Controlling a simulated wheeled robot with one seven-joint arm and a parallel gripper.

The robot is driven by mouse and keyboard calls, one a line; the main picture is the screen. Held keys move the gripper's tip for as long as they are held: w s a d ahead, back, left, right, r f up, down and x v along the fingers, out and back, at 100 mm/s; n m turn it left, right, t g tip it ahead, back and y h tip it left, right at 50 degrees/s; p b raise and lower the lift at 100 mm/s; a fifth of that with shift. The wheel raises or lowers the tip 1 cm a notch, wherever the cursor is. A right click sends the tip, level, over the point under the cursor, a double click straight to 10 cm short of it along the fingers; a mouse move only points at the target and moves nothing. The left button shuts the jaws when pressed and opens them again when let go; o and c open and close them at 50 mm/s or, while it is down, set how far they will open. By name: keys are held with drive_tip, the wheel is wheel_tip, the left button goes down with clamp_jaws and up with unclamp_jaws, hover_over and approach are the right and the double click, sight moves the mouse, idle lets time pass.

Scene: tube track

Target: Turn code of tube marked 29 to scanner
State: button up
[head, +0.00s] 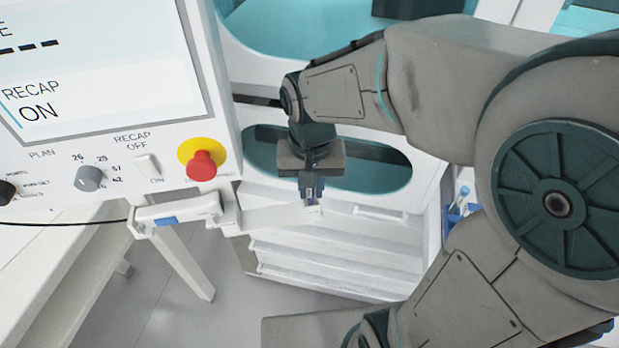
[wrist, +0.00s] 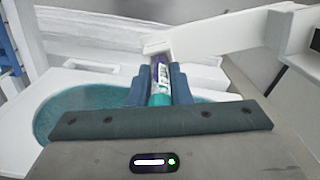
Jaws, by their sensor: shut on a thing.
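A tube (wrist: 160,78) stands between the two blue-grey fingers of my gripper (wrist: 158,85) in the wrist view. It has a teal lower end, a white label with dark marks and a purple part further up. The fingers are shut on it. I cannot read a number on it. In the head view my gripper (head: 312,188) points down at the end of a white track arm (head: 265,217), and only a small dark part of the tube shows there. I cannot make out a scanner for certain.
A white control panel (head: 120,160) stands at the left with a grey dial (head: 89,178), a RECAP switch (head: 148,167) and a red stop button (head: 202,165). A white cabinet with a teal oval opening (head: 375,170) stands behind my gripper. Blue-capped tubes (head: 460,200) stand at the right.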

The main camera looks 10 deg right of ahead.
drive_tip(key=shift+m, duration=0.3)
drive_tip(key=shift+m, duration=1.4)
drive_tip(key=shift+f+b, duration=0.25)
drive_tip(key=shift+b, duration=0.1)
drive_tip(key=o, duration=0.8)
